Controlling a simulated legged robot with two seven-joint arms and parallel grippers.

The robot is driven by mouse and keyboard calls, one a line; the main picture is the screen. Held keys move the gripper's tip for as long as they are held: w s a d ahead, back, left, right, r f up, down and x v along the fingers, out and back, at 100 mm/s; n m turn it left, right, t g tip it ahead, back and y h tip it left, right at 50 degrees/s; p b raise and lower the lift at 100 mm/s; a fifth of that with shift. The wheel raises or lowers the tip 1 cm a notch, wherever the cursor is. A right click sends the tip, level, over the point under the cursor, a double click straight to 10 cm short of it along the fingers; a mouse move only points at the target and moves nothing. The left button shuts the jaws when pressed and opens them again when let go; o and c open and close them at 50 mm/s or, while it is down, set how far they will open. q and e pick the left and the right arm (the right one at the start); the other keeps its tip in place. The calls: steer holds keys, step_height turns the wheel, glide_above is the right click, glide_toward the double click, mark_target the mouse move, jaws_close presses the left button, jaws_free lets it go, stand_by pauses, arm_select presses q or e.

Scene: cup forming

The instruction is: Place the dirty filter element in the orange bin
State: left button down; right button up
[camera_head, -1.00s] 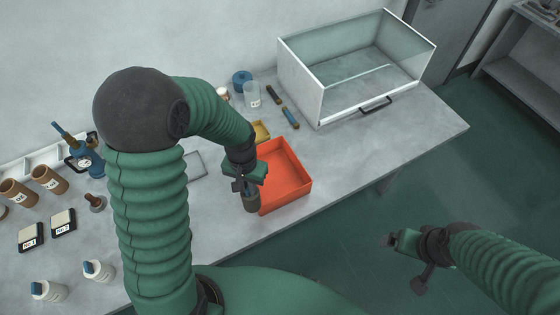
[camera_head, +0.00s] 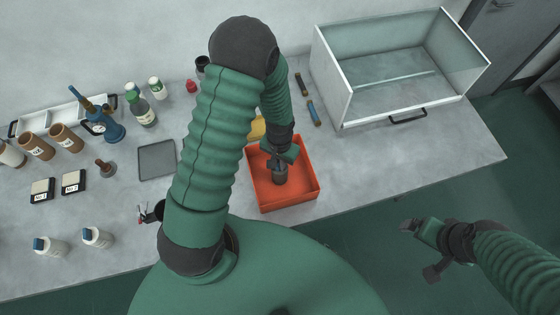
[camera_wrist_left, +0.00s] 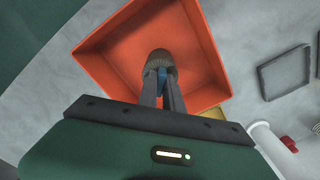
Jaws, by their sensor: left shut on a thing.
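The orange bin (camera_head: 308,190) stands on the table; its floor and walls also show in the left wrist view (camera_wrist_left: 117,48). My left gripper (camera_head: 279,163) is over the bin, pointing down. It is shut on the dirty filter element (camera_head: 280,177), a dark grey, roughly cylindrical piece. In the left wrist view the fingers (camera_wrist_left: 162,82) hold the filter element (camera_wrist_left: 160,60) against the bin's interior as background. I cannot tell whether it touches the bin floor. My right gripper (camera_head: 409,226) is off the table's front edge; its jaw opening is unclear.
A glass-walled case (camera_head: 400,75) stands at the back right. A yellow tray (camera_head: 257,127) is behind the bin and a grey tray (camera_head: 157,160) to its left. Bottles, brown jars and a blue instrument (camera_head: 106,125) crowd the left. The table right of the bin is clear.

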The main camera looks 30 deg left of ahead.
arm_select(q)
steer(key=shift+w+f, duration=0.55)
steer(key=shift+w, duration=0.2)
steer(key=c, duration=1.9)
jaws_free()
steer(key=shift+d, duration=0.1)
steer(key=shift+o, duration=1.3)
steer(key=shift+s+r, duration=0.1)
steer(key=shift+s, duration=0.05)
steer(key=shift+o, duration=0.7)
steer(key=shift+s+r, duration=0.1)
steer(key=shift+s, duration=0.15)
arm_select(e)
steer(key=shift+w+a+f, duration=0.1)
steer(key=shift+w, duration=0.4)
